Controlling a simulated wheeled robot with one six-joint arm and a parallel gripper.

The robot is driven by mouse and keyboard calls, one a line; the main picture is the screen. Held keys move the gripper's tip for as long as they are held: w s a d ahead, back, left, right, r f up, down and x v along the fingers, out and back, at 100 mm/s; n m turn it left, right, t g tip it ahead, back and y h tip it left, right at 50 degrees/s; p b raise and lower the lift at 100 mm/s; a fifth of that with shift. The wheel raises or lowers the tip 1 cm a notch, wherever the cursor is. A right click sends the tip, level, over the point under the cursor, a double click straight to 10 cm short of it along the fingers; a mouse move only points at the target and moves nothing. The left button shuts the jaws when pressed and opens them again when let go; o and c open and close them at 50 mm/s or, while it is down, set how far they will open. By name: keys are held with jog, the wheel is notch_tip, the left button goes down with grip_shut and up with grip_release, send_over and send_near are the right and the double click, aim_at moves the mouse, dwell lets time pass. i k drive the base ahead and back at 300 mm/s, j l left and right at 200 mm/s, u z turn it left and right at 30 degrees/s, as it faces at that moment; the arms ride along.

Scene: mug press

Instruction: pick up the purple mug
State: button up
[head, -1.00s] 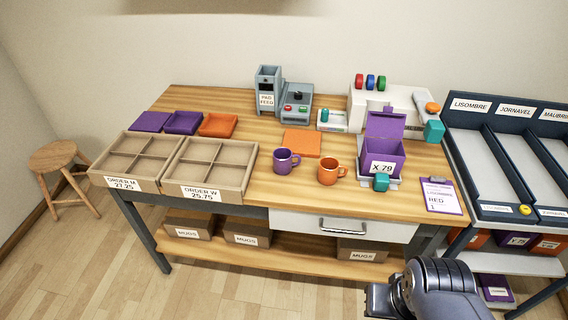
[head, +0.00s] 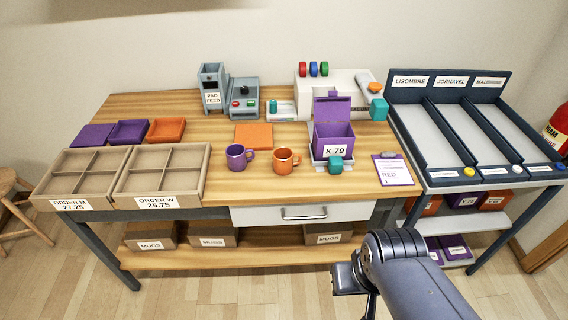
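The purple mug (head: 236,158) stands upright on the wooden table, toward its front edge, with its handle to the right. An orange mug (head: 286,161) stands just to its right, a small gap apart. My arm shows at the lower right, in front of the table and well away from the purple mug. My gripper's fingers are not visible, so its opening cannot be seen.
Two divided order trays (head: 160,190) stand left of the purple mug. An orange pad (head: 254,136) lies behind the mugs. A purple box (head: 333,140) marked X 79 and a clipboard (head: 392,170) are to the right. A drawer handle (head: 304,214) sticks out below.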

aim_at(235, 154)
jog(key=i+j, duration=0.25)
jog(key=j, duration=0.2)
jog(key=i+j, duration=0.25)
jog(key=j, duration=0.2)
jog(key=i+j, duration=0.25)
jog(key=j, duration=0.15)
